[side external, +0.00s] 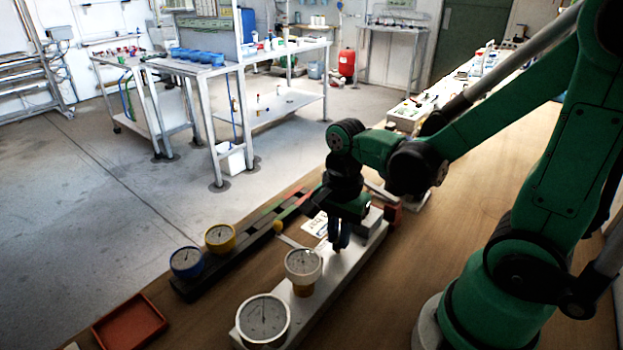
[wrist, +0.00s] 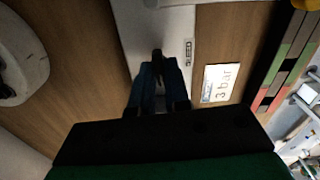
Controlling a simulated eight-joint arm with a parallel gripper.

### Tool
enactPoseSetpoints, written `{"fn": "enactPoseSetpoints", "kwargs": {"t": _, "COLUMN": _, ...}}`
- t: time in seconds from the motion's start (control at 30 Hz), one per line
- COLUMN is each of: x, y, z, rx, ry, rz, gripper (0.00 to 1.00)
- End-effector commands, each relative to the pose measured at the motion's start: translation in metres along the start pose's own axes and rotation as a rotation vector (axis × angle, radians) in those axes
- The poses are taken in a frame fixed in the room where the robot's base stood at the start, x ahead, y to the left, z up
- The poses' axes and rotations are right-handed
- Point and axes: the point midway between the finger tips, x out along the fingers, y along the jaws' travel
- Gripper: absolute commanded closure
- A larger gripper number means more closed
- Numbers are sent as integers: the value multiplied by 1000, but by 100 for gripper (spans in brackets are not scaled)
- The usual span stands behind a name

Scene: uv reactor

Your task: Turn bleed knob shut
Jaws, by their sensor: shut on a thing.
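My gripper (side external: 339,238) points down over the rear part of a long pale panel (side external: 338,277). In the wrist view my dark blue fingers (wrist: 158,68) are closed around a small dark knob (wrist: 157,53), which shows between the fingertips. A small label that seems to read BLEED (wrist: 188,52) is on the pale panel beside it. In the side view the fingers hide the knob, and its turn angle cannot be read. A white-faced gauge (side external: 303,262) and a larger gauge (side external: 264,318) stand on the panel in front of my gripper.
A card reading 3 bar (wrist: 221,83) lies beside the panel. A blue gauge (side external: 187,261) and a yellow gauge (side external: 220,237) stand by a dark strip with coloured sections to the left. An empty red tray (side external: 130,322) lies at the front left. Bare wood is right of the panel.

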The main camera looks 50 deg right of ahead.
Motion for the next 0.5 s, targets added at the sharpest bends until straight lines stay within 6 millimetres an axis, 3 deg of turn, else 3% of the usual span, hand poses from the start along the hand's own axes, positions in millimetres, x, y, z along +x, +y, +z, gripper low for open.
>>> {"fn": "enactPoseSetpoints", "kwargs": {"t": 0.5, "x": 0, "y": 0, "z": 1, "rx": 101, "ry": -2, "rz": 1, "gripper": 100}}
